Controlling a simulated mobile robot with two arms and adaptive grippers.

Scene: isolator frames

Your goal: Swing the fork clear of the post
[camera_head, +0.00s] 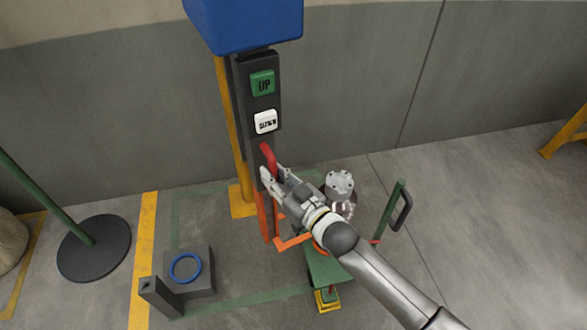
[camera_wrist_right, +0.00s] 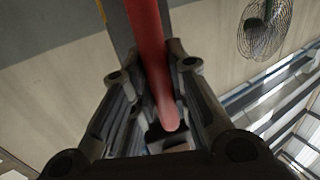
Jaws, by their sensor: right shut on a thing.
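A dark post (camera_head: 243,105) stands upright with a green UP button (camera_head: 263,83) and a white button (camera_head: 265,121) on its face. Low at the post is an orange piece (camera_head: 264,222) with a flat arm reaching right, which looks like the fork; my right arm hides part of it. My right gripper (camera_head: 265,175) is shut on a red handle (camera_head: 268,155) at the front of the post. In the right wrist view the red handle (camera_wrist_right: 146,45) runs between the two fingers (camera_wrist_right: 155,95). My left gripper is not in view.
A silver flanged part (camera_head: 340,184) stands behind my right wrist, near a green cart (camera_head: 325,270) with a dark handle (camera_head: 402,211). A blue ring (camera_head: 185,267) lies on a grey block at left. A green pole's round base (camera_head: 94,247) stands farther left.

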